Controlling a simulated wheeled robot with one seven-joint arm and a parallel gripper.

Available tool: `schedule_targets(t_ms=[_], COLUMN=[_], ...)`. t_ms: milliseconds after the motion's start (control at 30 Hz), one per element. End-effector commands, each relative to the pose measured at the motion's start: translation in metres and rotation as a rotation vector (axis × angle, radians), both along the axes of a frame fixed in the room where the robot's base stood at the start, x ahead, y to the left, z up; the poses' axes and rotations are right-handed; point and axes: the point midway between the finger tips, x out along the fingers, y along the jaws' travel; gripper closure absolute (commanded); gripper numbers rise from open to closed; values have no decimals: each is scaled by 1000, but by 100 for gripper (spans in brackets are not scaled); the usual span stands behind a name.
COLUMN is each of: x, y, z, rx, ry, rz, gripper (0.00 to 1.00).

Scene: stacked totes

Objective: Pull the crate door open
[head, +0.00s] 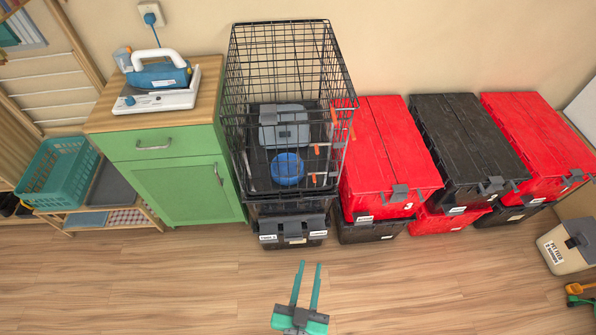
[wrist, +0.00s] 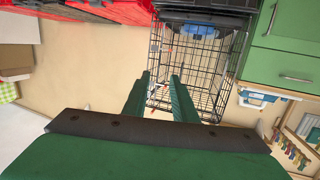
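The black wire crate (head: 258,168) stands on a black tote, near the middle of the head view. Its barred front (head: 300,150) faces me, with small orange pieces (head: 333,178) along the right side. I cannot tell the door's outline clearly or whether it is ajar. A grey item (head: 284,127) and a blue bowl (head: 287,168) show inside. My gripper (head: 310,264) is open and empty, in front of the crate and apart from it. In the wrist view, the fingers (wrist: 160,76) are spread, and the crate (wrist: 203,75) appears inverted beyond them.
A green cabinet (head: 180,187) with an iron (head: 160,75) on top stands left of the crate. Stacked red totes (head: 387,150) and black totes (head: 466,140) stand to its right. A beige box (head: 565,250) sits far right. The wooden floor before the crate is clear.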

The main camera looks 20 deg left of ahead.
Motion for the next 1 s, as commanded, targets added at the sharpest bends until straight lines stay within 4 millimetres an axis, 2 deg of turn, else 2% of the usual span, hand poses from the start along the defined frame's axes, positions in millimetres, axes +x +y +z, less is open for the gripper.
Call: schedule_targets(t_ms=[33, 300, 500, 600, 867, 1000], x=[19, 101, 148, 160, 176, 193], y=[10, 62, 92, 100, 106, 112], z=[1, 12, 28, 34, 37, 38], rx=[1, 5, 7, 9, 7, 8], ry=[-17, -81, -120, -132, -138, -138], rz=[15, 73, 92, 94, 95, 96], gripper=[75, 75, 75, 75, 75, 75])
